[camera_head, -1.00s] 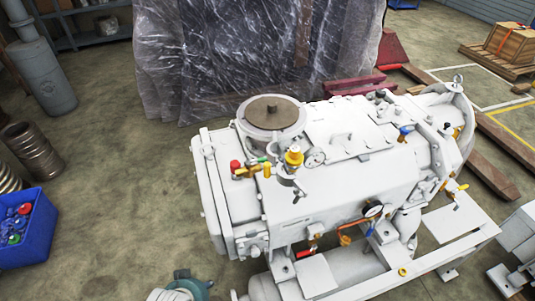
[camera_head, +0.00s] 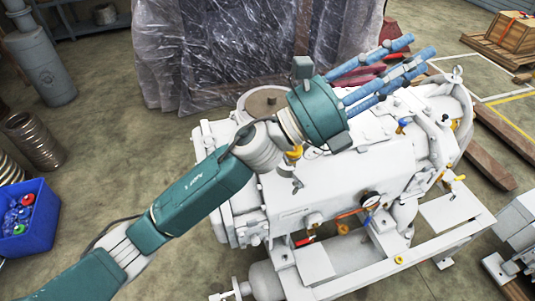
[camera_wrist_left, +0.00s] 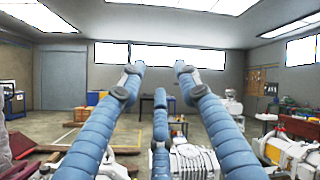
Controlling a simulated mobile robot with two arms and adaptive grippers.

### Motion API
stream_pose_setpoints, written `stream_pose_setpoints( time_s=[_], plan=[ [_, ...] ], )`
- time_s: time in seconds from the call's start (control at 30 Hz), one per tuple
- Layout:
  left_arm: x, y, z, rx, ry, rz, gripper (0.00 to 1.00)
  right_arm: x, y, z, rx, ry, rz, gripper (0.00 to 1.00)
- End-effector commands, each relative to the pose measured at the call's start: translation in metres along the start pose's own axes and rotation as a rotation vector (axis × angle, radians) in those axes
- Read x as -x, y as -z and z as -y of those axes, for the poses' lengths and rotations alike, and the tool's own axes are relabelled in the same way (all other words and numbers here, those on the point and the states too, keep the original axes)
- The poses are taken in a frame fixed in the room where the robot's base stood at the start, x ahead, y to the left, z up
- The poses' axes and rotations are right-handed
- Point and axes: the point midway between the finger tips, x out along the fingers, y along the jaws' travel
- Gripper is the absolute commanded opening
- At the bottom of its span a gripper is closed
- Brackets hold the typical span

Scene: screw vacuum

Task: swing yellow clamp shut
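The white vacuum machine (camera_head: 330,195) stands in the middle of the head view. A yellow fitting (camera_head: 294,153) sits on its top, partly behind my left wrist. Another small yellow part (camera_head: 459,178) shows at the machine's right side, and an orange lever (camera_head: 346,213) on its front. I cannot tell which of these is the clamp. My left gripper (camera_head: 400,70) is above the machine's top, its blue fingers spread and pointing up to the right. In the left wrist view the fingers (camera_wrist_left: 160,85) stand apart with nothing between them. My right gripper is not in view.
A blue bin (camera_head: 30,222) with small coloured parts is at the left. A plastic-wrapped load (camera_head: 220,60) stands behind the machine, and wooden beams (camera_head: 490,172) lie at the right. The floor between bin and machine is clear.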

Motion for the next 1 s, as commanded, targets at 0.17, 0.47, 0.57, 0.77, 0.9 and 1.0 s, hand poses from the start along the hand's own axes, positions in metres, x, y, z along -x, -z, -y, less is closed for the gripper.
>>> stream_pose_setpoints(
  time_s=[0.17, 0.47, 0.57, 0.77, 0.9, 1.0],
  plan=[
    [-0.001, 0.114, 0.042, -0.639, 0.414, -0.556, 0.33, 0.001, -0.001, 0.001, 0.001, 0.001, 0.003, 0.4],
    [0.168, 0.105, -0.08, -1.261, 0.995, -1.57, 0.33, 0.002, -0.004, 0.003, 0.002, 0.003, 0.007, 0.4],
    [0.209, 0.05, -0.104, -1.282, 1.089, -1.828, 0.33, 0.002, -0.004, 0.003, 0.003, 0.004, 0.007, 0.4],
    [0.245, -0.01, -0.115, -1.242, 1.16, -2.066, 0.33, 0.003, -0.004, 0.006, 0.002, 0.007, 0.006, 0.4],
    [0.254, -0.006, -0.12, -1.232, 1.17, -2.084, 0.33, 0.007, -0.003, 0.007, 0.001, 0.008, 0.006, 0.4],
    [0.262, 0.006, -0.127, -1.231, 1.17, -2.081, 0.33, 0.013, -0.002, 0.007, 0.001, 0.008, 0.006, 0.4]
  ],
)
